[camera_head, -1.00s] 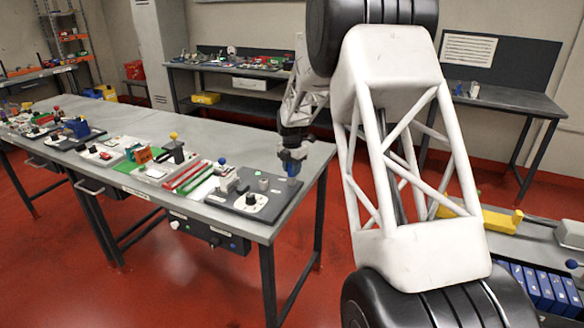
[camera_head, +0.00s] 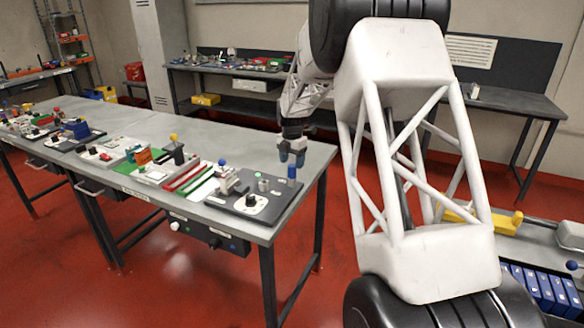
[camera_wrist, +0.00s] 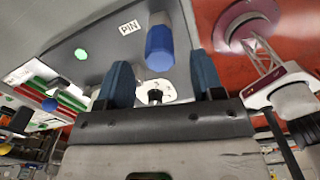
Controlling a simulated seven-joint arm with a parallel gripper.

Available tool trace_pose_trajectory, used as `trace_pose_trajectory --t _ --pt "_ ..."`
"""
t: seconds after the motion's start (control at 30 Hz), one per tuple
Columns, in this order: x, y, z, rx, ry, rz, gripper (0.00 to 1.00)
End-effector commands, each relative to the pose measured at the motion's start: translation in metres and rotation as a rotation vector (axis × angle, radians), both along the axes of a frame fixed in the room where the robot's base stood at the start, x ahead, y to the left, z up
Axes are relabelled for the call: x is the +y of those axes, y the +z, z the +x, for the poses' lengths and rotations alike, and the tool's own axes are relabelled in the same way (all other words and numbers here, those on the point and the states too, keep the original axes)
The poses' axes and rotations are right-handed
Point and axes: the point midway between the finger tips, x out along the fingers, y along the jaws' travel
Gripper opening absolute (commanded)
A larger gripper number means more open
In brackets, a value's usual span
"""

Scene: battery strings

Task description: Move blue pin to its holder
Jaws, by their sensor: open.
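The blue pin (camera_head: 291,175) stands upright near the right edge of a dark plate on the bench. In the wrist view the blue pin (camera_wrist: 160,48) is just beyond my fingertips, in line with the gap between them and apart from them. A grey part shows at its far end; I cannot tell whether that is its holder. My gripper (camera_head: 292,150) is open and empty, just above the pin; its two blue-grey fingers (camera_wrist: 161,80) are spread in the wrist view. A "PIN" label (camera_wrist: 129,28) lies on the plate beside the pin.
The dark plate (camera_head: 275,208) also carries a green-topped piece (camera_head: 262,184) and a white dial plate with a black knob (camera_head: 250,201). Red and green strips and other fixtures stand to the left. The bench's right edge is close to the pin.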

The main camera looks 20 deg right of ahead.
Motion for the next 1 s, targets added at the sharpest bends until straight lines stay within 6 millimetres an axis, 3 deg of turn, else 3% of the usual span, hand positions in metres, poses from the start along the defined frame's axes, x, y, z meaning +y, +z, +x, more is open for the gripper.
trace_pose_trajectory --t 0.1,0.33,1.0 --pt "0.0 0.017 0.0 -0.001 0.0 0.0 0.61" --pt "0.0 0.036 0.0 0.0 0.0 0.0 0.61" --pt "0.0 0.039 0.0 0.0 0.0 0.0 0.61"
